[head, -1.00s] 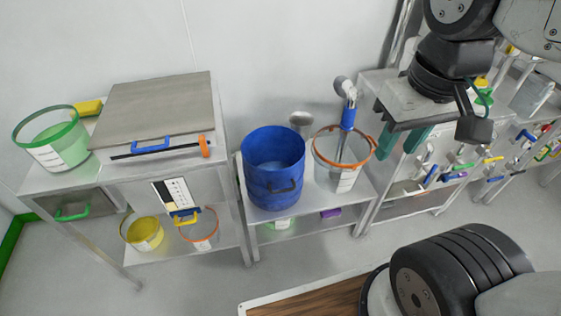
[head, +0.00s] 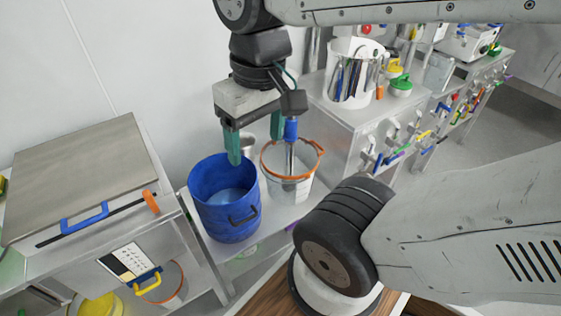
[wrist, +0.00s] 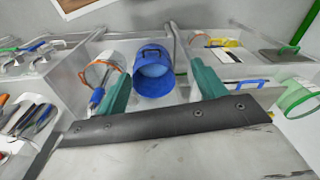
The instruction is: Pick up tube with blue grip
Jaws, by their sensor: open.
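The tube with the blue grip (head: 291,130) stands in a clear bucket with an orange rim (head: 304,176), its lower part inside the bucket. Its blue end also shows in the wrist view (wrist: 97,97), just left of the left finger. My gripper (head: 255,142) is open and empty, its two teal fingers pointing down. In the head view it hangs above the blue bucket (head: 228,222), and the right finger partly overlaps the blue grip in the picture. In the wrist view the blue bucket shows between the fingers of my gripper (wrist: 161,72). Contact with the tube cannot be told.
A cabinet with a blue handle (head: 85,218) stands at left. Bare wall is behind.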

